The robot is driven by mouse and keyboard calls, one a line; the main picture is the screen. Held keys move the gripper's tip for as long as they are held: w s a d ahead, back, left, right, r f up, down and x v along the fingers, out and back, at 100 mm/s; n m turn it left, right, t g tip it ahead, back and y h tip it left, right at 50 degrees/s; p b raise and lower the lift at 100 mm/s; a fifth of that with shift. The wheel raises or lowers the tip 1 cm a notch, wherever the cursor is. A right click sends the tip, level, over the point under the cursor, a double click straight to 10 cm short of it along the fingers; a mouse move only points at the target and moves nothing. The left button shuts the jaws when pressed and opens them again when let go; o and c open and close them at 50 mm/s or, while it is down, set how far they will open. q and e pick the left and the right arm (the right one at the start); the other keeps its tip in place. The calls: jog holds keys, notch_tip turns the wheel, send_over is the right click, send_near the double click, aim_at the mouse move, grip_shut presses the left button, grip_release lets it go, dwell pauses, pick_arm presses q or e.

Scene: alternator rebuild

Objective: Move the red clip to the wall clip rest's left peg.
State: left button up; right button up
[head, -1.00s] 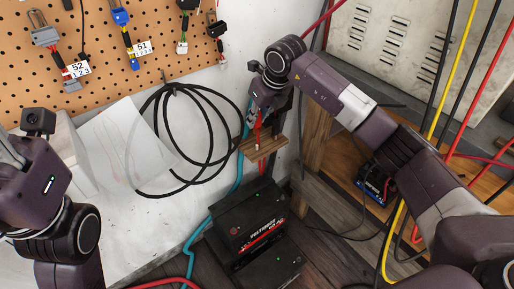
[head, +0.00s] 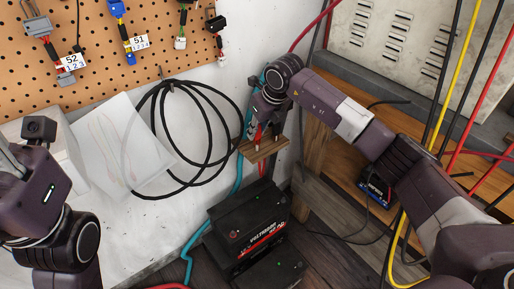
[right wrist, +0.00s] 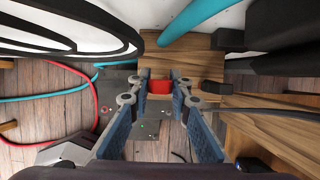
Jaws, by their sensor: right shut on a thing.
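My right gripper (head: 262,128) is at the wall, just above the small wooden wall clip rest (head: 270,150). It is shut on the red clip (head: 258,133), which shows as a red block (right wrist: 160,87) between the fingertips in the right wrist view. A small pale peg stands at the rest's left part, close below the clip. I cannot tell whether the clip touches it. In the right wrist view the wood (right wrist: 190,62) lies just beyond the fingertips. My left arm is at the left edge in the head view; its fingers are mostly cut off.
A coiled black cable (head: 190,135) hangs on the wall left of the rest. A teal cable (head: 190,255) runs down below it. A black battery charger (head: 248,222) stands beneath. A pegboard (head: 150,50) with tagged connectors fills the upper left. A wooden bench is at right.

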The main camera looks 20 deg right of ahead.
jog(key=shift+f+b, duration=0.45)
jog(key=shift+f, duration=0.55)
jog(key=o, duration=0.9)
notch_tip(320, 180, up, 9)
jog(key=p, duration=0.6)
jog(key=shift+f, duration=0.15)
jog(key=shift+f, duration=0.1)
